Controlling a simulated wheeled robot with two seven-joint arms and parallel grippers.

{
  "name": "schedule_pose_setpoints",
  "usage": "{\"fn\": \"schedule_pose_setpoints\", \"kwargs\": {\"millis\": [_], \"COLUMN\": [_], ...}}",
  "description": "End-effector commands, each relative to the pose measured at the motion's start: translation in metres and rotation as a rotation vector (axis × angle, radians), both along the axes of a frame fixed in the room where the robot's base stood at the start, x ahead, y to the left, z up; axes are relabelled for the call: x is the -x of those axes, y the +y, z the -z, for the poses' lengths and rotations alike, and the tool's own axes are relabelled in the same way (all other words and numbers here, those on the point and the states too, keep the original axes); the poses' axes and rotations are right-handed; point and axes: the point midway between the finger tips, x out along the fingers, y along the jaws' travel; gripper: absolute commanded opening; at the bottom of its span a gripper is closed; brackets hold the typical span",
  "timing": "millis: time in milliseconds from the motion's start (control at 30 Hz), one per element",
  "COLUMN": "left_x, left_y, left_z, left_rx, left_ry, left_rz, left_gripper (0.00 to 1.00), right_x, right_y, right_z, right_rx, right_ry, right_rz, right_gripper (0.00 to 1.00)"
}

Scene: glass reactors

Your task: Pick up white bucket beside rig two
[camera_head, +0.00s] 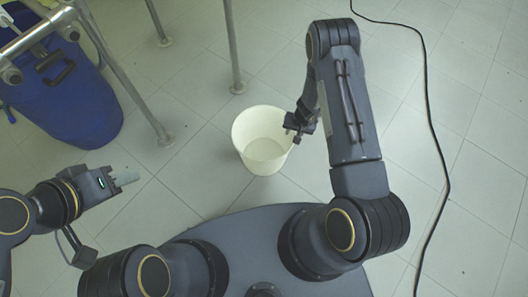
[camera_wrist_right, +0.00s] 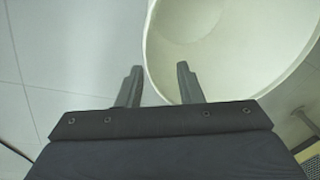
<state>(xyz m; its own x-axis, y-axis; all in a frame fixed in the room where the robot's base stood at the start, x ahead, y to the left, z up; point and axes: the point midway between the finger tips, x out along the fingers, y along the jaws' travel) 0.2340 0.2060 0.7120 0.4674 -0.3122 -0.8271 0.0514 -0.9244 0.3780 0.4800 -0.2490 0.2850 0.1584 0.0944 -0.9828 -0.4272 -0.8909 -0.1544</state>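The white bucket (camera_head: 262,140) stands upright and empty on the tiled floor in the head view, just in front of my base. My right gripper (camera_head: 296,130) is at the bucket's right-hand rim. In the right wrist view, the bucket (camera_wrist_right: 225,45) fills the upper right, and my right gripper (camera_wrist_right: 157,75) is open. Its left finger shows outside the rim and its right finger over the bucket's inside, with the rim between them. No contact can be made out. My left gripper (camera_head: 124,177) is to the left, away from the bucket; its finger gap is not clear.
A metal frame (camera_head: 231,45) has legs behind and left of the bucket. A blue drum (camera_head: 75,100) stands inside it at the far left. A black cable (camera_head: 432,130) runs along the floor at the right. The floor around the bucket is mostly clear.

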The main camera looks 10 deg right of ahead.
Motion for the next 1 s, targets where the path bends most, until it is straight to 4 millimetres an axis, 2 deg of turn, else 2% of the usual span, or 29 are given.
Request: {"fn": "schedule_pose_setpoints", "kwargs": {"millis": [33,367,600,700,933,1000], "left_x": [0.0,0.0,0.0,0.0,0.0,0.0], "left_y": [0.0,0.0,0.0,0.0,0.0,0.0], "left_z": [0.003,0.016,0.031,0.032,0.032,0.032], "left_rx": [0.0,0.0,0.0,0.0,0.0,0.0], "left_ry": [-0.001,-0.001,-0.001,0.0,-0.001,-0.001], "left_rz": [0.0,0.0,0.0,0.0,0.0,0.0], "left_gripper": [0.36,0.36,0.36,0.36,0.36,0.36], "right_x": [0.002,0.0,-0.003,-0.005,-0.005,-0.005], "right_y": [0.0,0.0,-0.002,-0.001,-0.001,-0.001], "right_z": [0.01,0.048,0.083,0.089,0.089,0.089], "right_rx": [0.009,0.013,0.012,0.012,0.011,0.011], "right_ry": [0.006,0.011,0.011,0.01,0.01,0.01], "right_rz": [-0.003,-0.003,-0.006,-0.004,-0.003,-0.003], "right_gripper": [0.33,0.33,0.33,0.33,0.33,0.27]}}
